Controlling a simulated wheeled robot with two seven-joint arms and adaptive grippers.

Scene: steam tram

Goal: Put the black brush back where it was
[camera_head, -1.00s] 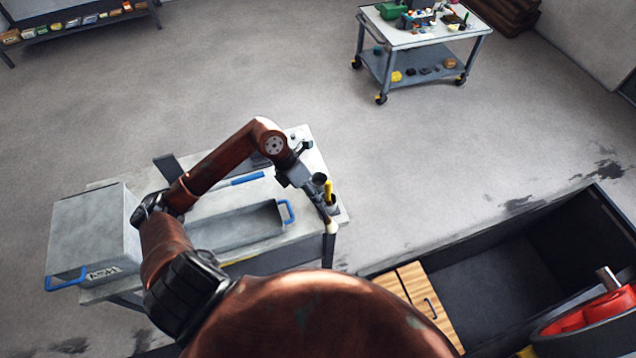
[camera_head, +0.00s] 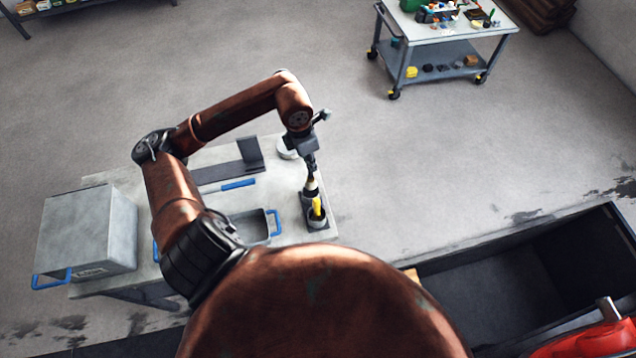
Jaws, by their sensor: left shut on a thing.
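My left gripper (camera_head: 310,166) points down at the right end of the grey worktable (camera_head: 165,270). It is shut on the black brush (camera_head: 311,185), whose pale part shows below the fingers. The brush is roughly upright, over or at the dark holder (camera_head: 318,221) at the table's right edge. A yellow handle (camera_head: 317,206) stands in this holder, just in front of the brush. I cannot tell whether the brush's lower end is inside the holder or behind it. My right gripper is not in view.
A grey box (camera_head: 90,232) with a blue handle stands on the table's left. A blue-handled tray (camera_head: 252,228), a blue bar (camera_head: 238,184) and a dark bracket (camera_head: 249,152) lie near my arm. A wheeled cart (camera_head: 450,50) stands far back; open floor lies between.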

